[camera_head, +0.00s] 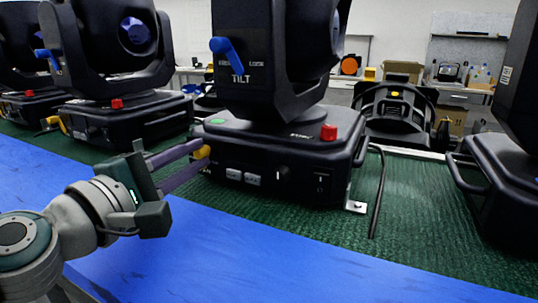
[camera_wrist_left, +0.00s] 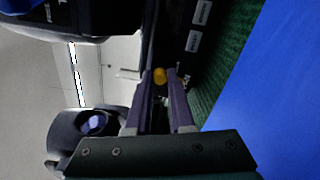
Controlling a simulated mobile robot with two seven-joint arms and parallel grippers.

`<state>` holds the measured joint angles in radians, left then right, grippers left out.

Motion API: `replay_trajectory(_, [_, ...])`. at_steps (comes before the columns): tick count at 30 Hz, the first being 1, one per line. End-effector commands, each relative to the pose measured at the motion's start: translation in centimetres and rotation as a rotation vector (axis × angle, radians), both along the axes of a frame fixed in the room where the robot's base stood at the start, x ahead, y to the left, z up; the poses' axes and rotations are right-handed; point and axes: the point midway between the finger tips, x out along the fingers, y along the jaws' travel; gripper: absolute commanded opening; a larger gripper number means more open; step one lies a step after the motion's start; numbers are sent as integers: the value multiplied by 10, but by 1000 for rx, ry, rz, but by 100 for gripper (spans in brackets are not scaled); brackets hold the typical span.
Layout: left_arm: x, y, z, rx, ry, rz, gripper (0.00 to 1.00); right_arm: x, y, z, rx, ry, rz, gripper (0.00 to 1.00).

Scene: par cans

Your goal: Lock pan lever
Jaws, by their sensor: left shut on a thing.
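The middle moving-head light (camera_head: 272,150) stands on the green mat with its base facing me. A yellow lever (camera_head: 202,152) sticks out at the left front corner of its base, and it also shows in the left wrist view (camera_wrist_left: 160,75). My left gripper (camera_head: 199,154) reaches in from the left, and its two purple fingers are shut on the yellow lever, one on each side. A blue lever (camera_head: 228,50) sits on the yoke above the word TILT. My right gripper is not in view.
More moving-head lights stand to the left (camera_head: 115,125) and right (camera_head: 510,165) on the green mat (camera_head: 410,215). A red knob (camera_head: 328,132) tops the middle base. A black cable (camera_head: 378,200) lies right of it. The blue surface (camera_head: 270,260) in front is clear.

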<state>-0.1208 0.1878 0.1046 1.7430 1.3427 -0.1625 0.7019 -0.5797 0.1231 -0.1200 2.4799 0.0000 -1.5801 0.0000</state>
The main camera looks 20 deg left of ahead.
Motion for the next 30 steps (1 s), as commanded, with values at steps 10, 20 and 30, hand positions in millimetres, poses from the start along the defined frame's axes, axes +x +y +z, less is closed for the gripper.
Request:
replay_trajectory(10, [0, -5, -2, 150, -12, -1, 0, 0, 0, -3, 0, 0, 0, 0])
replay_trajectory(20, [-1, -5, -3, 182, -14, 0, 0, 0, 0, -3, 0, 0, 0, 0])
replay_trajectory(30, [-1, -5, -3, 182, -13, 0, 31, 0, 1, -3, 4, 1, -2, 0])
